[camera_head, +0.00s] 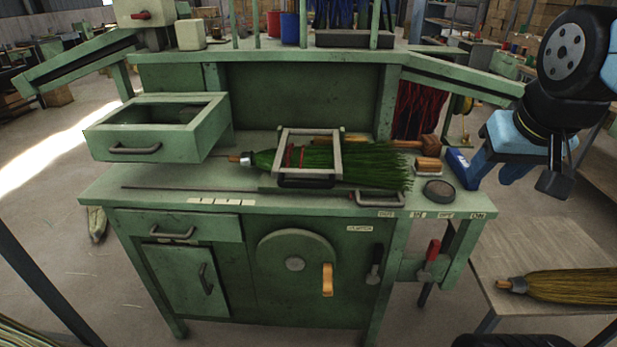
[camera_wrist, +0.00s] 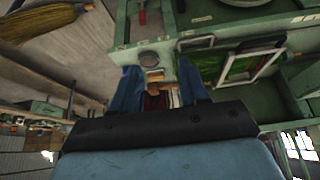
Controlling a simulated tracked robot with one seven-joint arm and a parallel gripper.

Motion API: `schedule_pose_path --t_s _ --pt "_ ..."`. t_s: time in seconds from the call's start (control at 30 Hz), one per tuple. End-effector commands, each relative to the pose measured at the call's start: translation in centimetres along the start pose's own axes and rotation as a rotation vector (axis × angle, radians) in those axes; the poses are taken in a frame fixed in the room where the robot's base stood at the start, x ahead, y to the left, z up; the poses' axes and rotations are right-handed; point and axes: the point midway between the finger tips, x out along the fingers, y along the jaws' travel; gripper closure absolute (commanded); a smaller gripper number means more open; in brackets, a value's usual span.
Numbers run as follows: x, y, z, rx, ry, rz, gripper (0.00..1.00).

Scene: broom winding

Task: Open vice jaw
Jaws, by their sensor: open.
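A pale metal frame clamp (camera_head: 308,137) with a dark handle at its front stands over the green bristles of a broom (camera_head: 370,165) lying on the green workbench. This looks like the vice jaw; how far it is open I cannot tell. The frame also shows upper right in the wrist view (camera_wrist: 252,62), with green bristles inside. My gripper (camera_head: 488,168) hangs at the right end of the bench, right of the frame and apart from it. In the wrist view its two blue fingers (camera_wrist: 160,88) are spread, with nothing held between them.
A dark round disc (camera_head: 438,191) and a wooden brush block (camera_head: 428,165) lie near my gripper. A red-handled lever (camera_head: 432,250) is on the bench's right front. An open drawer box (camera_head: 150,145) stands left. A straw broom (camera_head: 570,286) lies on a side table.

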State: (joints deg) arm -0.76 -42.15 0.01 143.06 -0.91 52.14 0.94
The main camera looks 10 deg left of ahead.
Motion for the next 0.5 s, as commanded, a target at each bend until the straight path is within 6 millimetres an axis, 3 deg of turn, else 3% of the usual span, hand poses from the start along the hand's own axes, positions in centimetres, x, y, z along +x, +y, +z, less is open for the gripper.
schedule_pose_path --t_s 0.5 --pt "7.2 -1.5 -0.3 -0.178 -0.384 0.278 0.56"
